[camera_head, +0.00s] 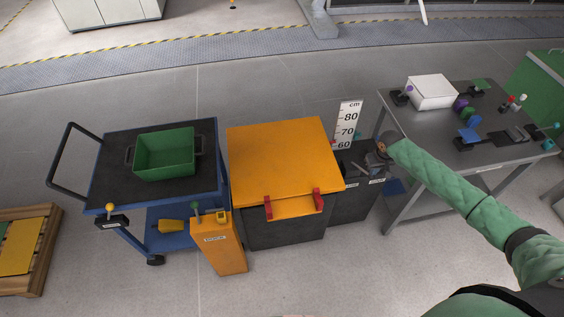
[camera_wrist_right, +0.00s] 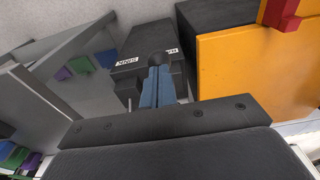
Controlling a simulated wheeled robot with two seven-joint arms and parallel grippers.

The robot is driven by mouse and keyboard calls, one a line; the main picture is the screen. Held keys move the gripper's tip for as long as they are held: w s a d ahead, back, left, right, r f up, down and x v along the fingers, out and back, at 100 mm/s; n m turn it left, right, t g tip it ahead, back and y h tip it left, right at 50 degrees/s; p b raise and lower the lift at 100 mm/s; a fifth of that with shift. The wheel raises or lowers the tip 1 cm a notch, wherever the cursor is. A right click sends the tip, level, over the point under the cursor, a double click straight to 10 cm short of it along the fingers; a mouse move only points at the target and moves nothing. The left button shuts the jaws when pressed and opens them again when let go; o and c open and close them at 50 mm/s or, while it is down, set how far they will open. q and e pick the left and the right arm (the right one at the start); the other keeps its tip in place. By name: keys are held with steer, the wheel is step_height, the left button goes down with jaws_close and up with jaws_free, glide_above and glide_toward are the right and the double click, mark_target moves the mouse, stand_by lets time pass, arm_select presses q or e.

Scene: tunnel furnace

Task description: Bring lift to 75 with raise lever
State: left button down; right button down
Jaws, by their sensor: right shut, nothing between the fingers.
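My right gripper (camera_head: 378,158) is over this box. In the wrist view its blue-grey fingers (camera_wrist_right: 157,80) are shut, with a dark round knob (camera_wrist_right: 157,57) at their tips; whether they touch is unclear. My left gripper is out of view.
An orange-topped box (camera_head: 280,155) with red handles stands left of the dark box. A grey table (camera_head: 430,160) with a white box (camera_head: 432,91) is to the right. A blue cart (camera_head: 105,185) carries a green bin (camera_head: 165,152). An orange lever post (camera_head: 220,245) stands in front.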

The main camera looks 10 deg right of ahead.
steer(key=shift+s+f, duration=0.55)
steer(key=shift+f, duration=0.25)
steer(key=shift+s+d+f, duration=0.1)
steer(key=shift+s+f, duration=0.4)
steer(key=shift+f, duration=0.35)
steer(key=shift+s+d+f, duration=0.1)
steer(key=shift+s+f, duration=0.35)
steer(key=shift+f, duration=0.55)
steer(key=shift+s+f+b, duration=0.3)
steer(key=shift+f+b, duration=0.05)
steer(key=shift+f, duration=0.55)
steer(key=shift+s+f+b, duration=0.3)
steer(key=shift+f, duration=0.6)
